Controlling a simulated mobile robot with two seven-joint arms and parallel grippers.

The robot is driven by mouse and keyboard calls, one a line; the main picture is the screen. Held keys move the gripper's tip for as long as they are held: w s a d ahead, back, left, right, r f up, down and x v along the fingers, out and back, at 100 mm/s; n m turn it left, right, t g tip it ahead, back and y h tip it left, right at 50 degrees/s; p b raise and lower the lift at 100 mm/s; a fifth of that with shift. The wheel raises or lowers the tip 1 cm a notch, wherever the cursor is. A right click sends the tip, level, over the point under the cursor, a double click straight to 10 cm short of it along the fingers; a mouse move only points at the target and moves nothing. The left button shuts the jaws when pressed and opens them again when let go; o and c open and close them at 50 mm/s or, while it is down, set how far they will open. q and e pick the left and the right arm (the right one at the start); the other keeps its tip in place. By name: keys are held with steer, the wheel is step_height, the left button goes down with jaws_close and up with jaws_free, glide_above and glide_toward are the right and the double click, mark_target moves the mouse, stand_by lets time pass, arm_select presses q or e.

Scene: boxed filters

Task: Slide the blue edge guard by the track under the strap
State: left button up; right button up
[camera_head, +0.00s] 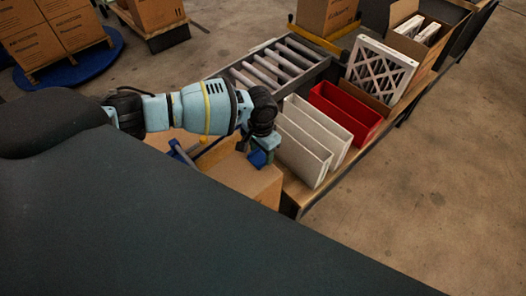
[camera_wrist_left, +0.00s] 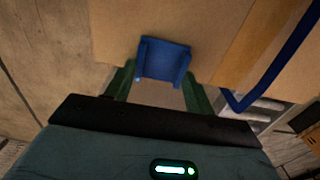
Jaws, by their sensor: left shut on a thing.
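The blue edge guard (camera_wrist_left: 164,60) is a small channel-shaped piece held between the green fingers of my left gripper (camera_wrist_left: 160,82). In the head view, my left gripper (camera_head: 256,150) points down at the near cardboard box, with the blue guard (camera_head: 258,159) at its tip. The guard is over or against the cardboard box (camera_head: 248,184); contact is unclear. The blue strap (camera_wrist_left: 284,62) runs across the box to the right of the guard in the wrist view, apart from it. In the head view the strap (camera_head: 181,153) shows left of the gripper. My right gripper is not in view.
White filter panels (camera_head: 303,145) and a red box (camera_head: 345,112) stand close right of my gripper. A roller track (camera_head: 272,68) lies behind it. An open carton with a lattice-faced filter (camera_head: 380,70) stands farther right. Open floor (camera_head: 440,190) is at right.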

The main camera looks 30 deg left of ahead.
mark_target(235, 134)
arm_select(q)
steer(key=shift+w+a, duration=0.3)
steer(key=shift+a, duration=0.6)
steer(key=shift+w+a, duration=0.25)
steer(key=shift+a, duration=0.45)
steer(key=shift+w+a, duration=0.25)
steer(key=shift+a, duration=0.45)
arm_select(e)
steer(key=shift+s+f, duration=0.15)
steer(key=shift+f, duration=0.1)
arm_select(q)
steer(key=shift+a, duration=0.1)
steer(key=shift+w+a, duration=0.3)
steer(key=shift+a, duration=0.55)
steer(key=shift+w+a+b, duration=0.25)
steer(key=shift+w+a, duration=0.05)
steer(key=shift+a, duration=0.45)
steer(key=shift+w+a+b, duration=0.2)
steer(key=shift+w+a, duration=0.05)
steer(key=shift+a, duration=0.5)
steer(key=shift+w+a, duration=0.2)
steer(key=shift+a, duration=0.25)
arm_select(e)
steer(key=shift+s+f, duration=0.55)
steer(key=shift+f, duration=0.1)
arm_select(q)
steer(key=shift+a, duration=0.1)
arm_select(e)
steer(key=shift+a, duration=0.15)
